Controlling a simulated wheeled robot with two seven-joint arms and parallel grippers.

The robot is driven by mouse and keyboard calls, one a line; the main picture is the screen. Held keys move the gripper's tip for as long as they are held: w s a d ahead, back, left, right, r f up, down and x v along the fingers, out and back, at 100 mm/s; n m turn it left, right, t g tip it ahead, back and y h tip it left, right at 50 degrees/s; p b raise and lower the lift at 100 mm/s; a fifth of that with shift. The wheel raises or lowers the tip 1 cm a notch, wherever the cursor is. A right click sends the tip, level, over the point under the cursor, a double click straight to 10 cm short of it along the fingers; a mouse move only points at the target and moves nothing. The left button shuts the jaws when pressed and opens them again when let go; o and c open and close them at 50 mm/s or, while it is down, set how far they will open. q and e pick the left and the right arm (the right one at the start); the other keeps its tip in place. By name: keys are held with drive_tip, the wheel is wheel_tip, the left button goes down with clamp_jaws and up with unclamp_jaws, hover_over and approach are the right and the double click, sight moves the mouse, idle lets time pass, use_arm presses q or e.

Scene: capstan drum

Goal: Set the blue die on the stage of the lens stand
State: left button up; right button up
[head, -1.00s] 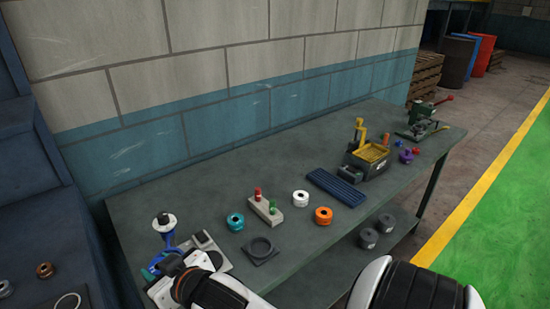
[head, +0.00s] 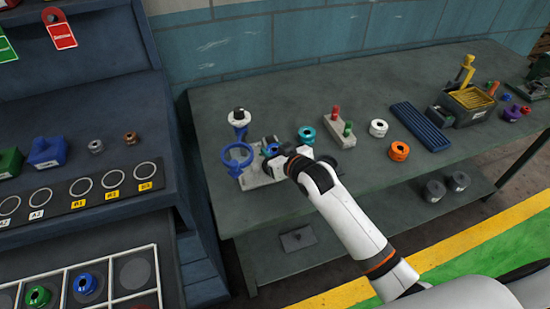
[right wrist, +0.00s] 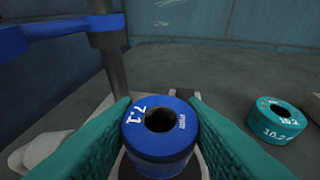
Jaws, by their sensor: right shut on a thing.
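The blue die (right wrist: 160,133), a ring-shaped piece marked 7.1, sits between the teal fingers of my right gripper (right wrist: 160,125) in the right wrist view. That gripper is shut on it. In the head view the die (head: 271,150) is partly hidden by my right gripper (head: 278,153). The lens stand has a blue ring (head: 236,155) on a post and a grey base (head: 262,178). The held die is at the stand's right side, over the base. The stage is mostly hidden by the die and gripper, so I cannot tell whether they touch. My left gripper is out of view.
A teal die (right wrist: 276,120) stands on the bench (head: 340,85) to the right. Another blue ring (head: 85,283) sits in the lower-left tray.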

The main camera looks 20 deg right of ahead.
drive_tip(key=shift+f, duration=1.5)
drive_tip(key=shift+f, duration=0.15)
drive_tip(key=o, duration=1.2)
drive_tip(key=shift+c, duration=0.2)
drive_tip(key=shift+r, duration=0.2)
drive_tip(key=shift+s+d, duration=0.1)
drive_tip(key=shift+s, duration=0.3)
drive_tip(key=v, duration=1.1)
drive_tip(key=shift+s+r, duration=0.15)
